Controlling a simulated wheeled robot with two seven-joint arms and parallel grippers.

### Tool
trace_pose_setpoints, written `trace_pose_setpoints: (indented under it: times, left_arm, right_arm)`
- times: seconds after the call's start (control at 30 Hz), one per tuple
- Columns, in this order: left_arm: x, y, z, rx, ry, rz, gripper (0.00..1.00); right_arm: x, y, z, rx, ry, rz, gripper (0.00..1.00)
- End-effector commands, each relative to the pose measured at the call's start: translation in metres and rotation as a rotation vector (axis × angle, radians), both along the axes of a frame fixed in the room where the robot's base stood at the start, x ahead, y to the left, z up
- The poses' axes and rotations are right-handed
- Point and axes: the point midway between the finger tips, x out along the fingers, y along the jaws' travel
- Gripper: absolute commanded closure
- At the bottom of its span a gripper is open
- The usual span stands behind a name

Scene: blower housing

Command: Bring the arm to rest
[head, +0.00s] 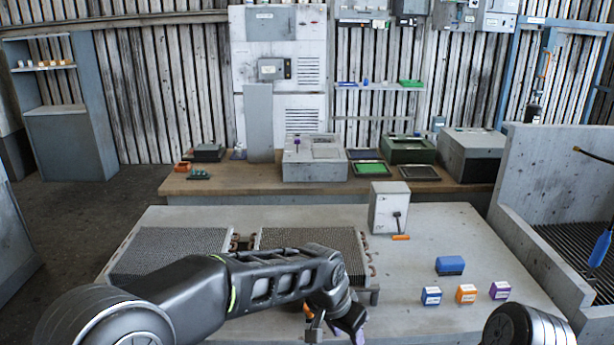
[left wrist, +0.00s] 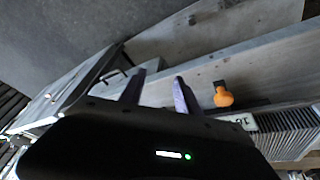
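My left arm reaches in from the left in the head view, across the front of the grey table (head: 420,270). Its gripper (head: 338,332) points down at the table's front, partly cut off by the lower picture edge. In the left wrist view the two fingers of the left gripper (left wrist: 157,84) stand apart with nothing between them, so it is open and empty. An orange knob (left wrist: 223,97) shows to the right of the fingers there, apart from them. At the lower right of the head view only a rounded dark part of my right arm shows; its gripper is out of view.
Two finned blocks (head: 168,252) (head: 300,245) lie behind my left arm. A grey switch box (head: 388,207) stands behind them. A blue block (head: 450,265) and small blue, orange and purple boxes (head: 466,293) sit on the right. A grey walled bin (head: 545,230) stands at far right.

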Motion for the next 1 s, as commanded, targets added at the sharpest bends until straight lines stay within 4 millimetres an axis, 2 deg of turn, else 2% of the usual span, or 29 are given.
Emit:
trace_pose_setpoints:
  times: [0.17, 0.2, 0.27, 0.3, 0.37, 0.4, 0.5, 0.6, 0.7, 0.83, 1.0]
  left_arm:
    - [-0.016, 0.006, -0.088, -0.111, 0.015, 0.104, 0.61]
    - [-0.026, 0.014, -0.116, -0.141, 0.026, 0.150, 0.61]
    - [-0.045, 0.031, -0.158, -0.182, 0.049, 0.234, 0.61]
    - [-0.062, 0.045, -0.184, -0.203, 0.069, 0.293, 0.61]
    - [-0.091, 0.067, -0.217, -0.224, 0.102, 0.382, 0.61]
    - [-0.112, 0.081, -0.236, -0.232, 0.129, 0.441, 0.61]
    - [-0.171, 0.114, -0.272, -0.232, 0.210, 0.573, 0.61]
    - [-0.224, 0.134, -0.292, -0.214, 0.310, 0.661, 0.61]
    - [-0.261, 0.146, -0.304, -0.198, 0.401, 0.722, 0.61]
    - [-0.268, 0.156, -0.311, -0.201, 0.433, 0.778, 0.61]
    - [-0.267, 0.158, -0.311, -0.201, 0.433, 0.783, 0.61]
  right_arm:
    - [0.000, 0.000, 0.000, 0.000, 0.000, 0.000, 0.37]
    - [0.000, 0.000, 0.000, 0.000, 0.000, 0.000, 0.37]
    - [0.000, 0.000, 0.000, 0.000, 0.000, 0.000, 0.37]
    - [0.000, 0.000, 0.000, 0.000, 0.000, 0.000, 0.37]
    - [0.000, 0.000, 0.000, 0.000, 0.000, 0.000, 0.37]
    - [0.000, 0.000, 0.000, 0.000, 0.000, 0.000, 0.37]
    - [0.000, 0.000, 0.000, 0.000, 0.000, 0.000, 0.37]
    - [0.000, 0.000, 0.000, 0.000, 0.000, 0.000, 0.37]
    - [0.000, 0.000, 0.000, 0.000, 0.000, 0.000, 0.37]
    - [0.000, 0.000, 0.000, 0.000, 0.000, 0.000, 0.37]
    - [0.000, 0.000, 0.000, 0.000, 0.000, 0.000, 0.37]
